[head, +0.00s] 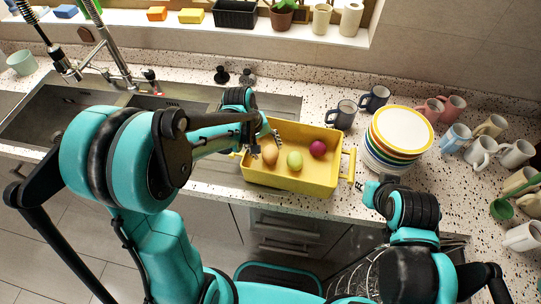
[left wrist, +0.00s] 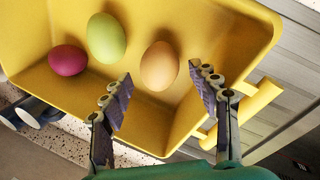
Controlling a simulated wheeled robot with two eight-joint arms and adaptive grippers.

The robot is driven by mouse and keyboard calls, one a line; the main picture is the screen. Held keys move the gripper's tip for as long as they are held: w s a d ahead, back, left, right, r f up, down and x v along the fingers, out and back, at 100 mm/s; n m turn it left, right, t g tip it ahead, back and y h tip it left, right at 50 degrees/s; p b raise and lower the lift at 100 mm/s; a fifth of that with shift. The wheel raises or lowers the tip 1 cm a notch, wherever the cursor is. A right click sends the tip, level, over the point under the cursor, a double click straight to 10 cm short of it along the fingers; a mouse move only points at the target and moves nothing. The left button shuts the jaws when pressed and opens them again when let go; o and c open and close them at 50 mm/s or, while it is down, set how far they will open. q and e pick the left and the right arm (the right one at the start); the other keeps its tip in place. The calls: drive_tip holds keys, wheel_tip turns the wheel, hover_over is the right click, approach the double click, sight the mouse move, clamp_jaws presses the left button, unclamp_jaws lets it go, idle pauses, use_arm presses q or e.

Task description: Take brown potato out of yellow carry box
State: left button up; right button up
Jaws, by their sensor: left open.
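The yellow carry box (head: 290,181) stands on the counter by the sink, with its handles at the left and right ends. The brown potato (head: 270,154), a smooth egg-shaped light brown thing, lies inside at the left end. In the left wrist view the brown potato (left wrist: 160,66) shows between and beyond my fingertips. My left gripper (head: 268,133) is open and empty above the box's left part; its fingers also show in the left wrist view (left wrist: 160,84). My right gripper (head: 361,186) is beside the box's right end; its finger state is unclear.
A green egg-shaped thing (head: 295,161) and a purple round one (head: 318,149) lie in the box to the potato's right. A plate stack (head: 403,130) and several mugs (head: 341,115) stand to the right. The sink (head: 60,118) is at the left.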

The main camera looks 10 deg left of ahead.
sight(269, 152)
use_arm(q)
drive_tip(key=x, duration=0.2)
drive_tip(key=b+x, duration=0.1)
drive_tip(key=x, duration=0.1)
drive_tip(key=shift+w+f, duration=0.25)
drive_tip(key=shift+f, duration=0.1)
drive_tip(key=shift+c, duration=0.4)
drive_tip(key=c, duration=0.9)
drive_tip(key=shift+c, duration=0.2)
drive_tip(key=shift+r, duration=0.15)
wheel_tip(269, 152, up, 5)
drive_tip(key=shift+f+p, duration=0.2)
drive_tip(key=shift+p, duration=0.55)
drive_tip(key=s+d+r+p, duration=0.2)
drive_tip(key=s+d+r, duration=0.4)
drive_tip(key=d, duration=0.3)
drive_tip(key=shift+s+d, duration=0.3)
drive_tip(key=shift+s, duration=0.2)
drive_tip(key=shift+r, duration=0.1)
